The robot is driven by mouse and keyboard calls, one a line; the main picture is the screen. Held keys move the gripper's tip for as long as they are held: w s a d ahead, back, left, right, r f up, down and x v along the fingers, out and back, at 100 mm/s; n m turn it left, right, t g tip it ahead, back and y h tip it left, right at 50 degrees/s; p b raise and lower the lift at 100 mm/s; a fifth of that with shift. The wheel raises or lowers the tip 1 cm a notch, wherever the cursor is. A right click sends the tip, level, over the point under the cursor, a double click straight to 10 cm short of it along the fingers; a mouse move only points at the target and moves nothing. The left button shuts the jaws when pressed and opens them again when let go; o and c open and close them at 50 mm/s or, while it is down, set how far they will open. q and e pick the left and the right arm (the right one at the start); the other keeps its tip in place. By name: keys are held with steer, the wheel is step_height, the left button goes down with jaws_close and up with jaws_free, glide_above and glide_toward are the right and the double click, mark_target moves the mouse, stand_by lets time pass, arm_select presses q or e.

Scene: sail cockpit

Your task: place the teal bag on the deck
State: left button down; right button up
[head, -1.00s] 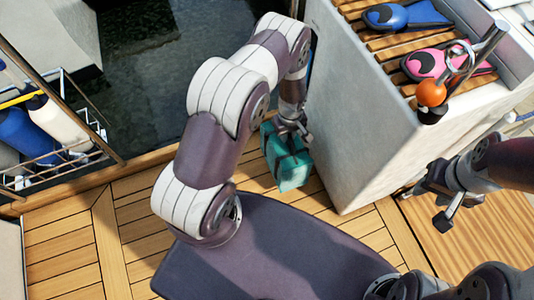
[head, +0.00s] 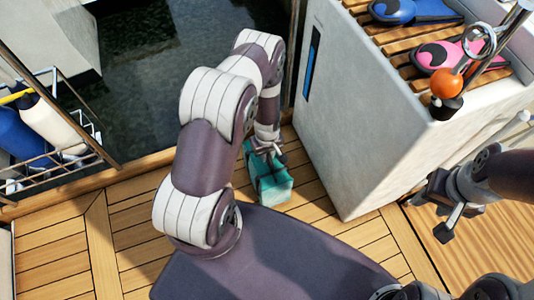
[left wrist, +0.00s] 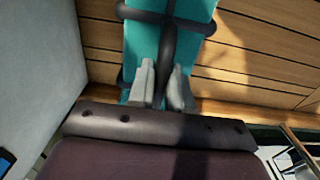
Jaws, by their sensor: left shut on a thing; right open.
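The teal bag (head: 272,188) is at the wooden deck (head: 330,245), beside the white cockpit bench; I cannot tell whether it touches the planks. My left gripper (head: 268,150) is above the bag and shut on its dark strap. In the left wrist view the two grey fingertips (left wrist: 162,85) pinch that strap, with the teal bag (left wrist: 190,45) beyond and deck planks behind it. My right gripper (head: 445,205) is open and empty at the right, over the planks.
The white bench (head: 350,120) stands right of the bag, carrying a blue fin (head: 415,10), a pink fin (head: 450,52) and an orange ball (head: 445,83). A wire rack (head: 60,160) with bottles is at the left. Clear deck lies left and in front of the bag.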

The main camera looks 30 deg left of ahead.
arm_select(q)
steer(key=c, duration=1.5)
jaws_free()
steer(key=shift+f, duration=0.15)
steer(key=o, duration=0.5)
steer(key=shift+c, duration=0.2)
step_height(320, 180, up, 27)
steer(key=d+m+p, duration=0.3)
steer(key=m+p, duration=0.1)
steer(key=p, duration=0.2)
steer(key=s+d+r+m+t, duration=0.1)
steer(key=s+d+r+m, duration=0.1)
steer(key=s+r+m, duration=0.4)
steer(key=s+r, duration=0.3)
steer(key=r, duration=0.3)
steer(key=shift+d+r, duration=0.2)
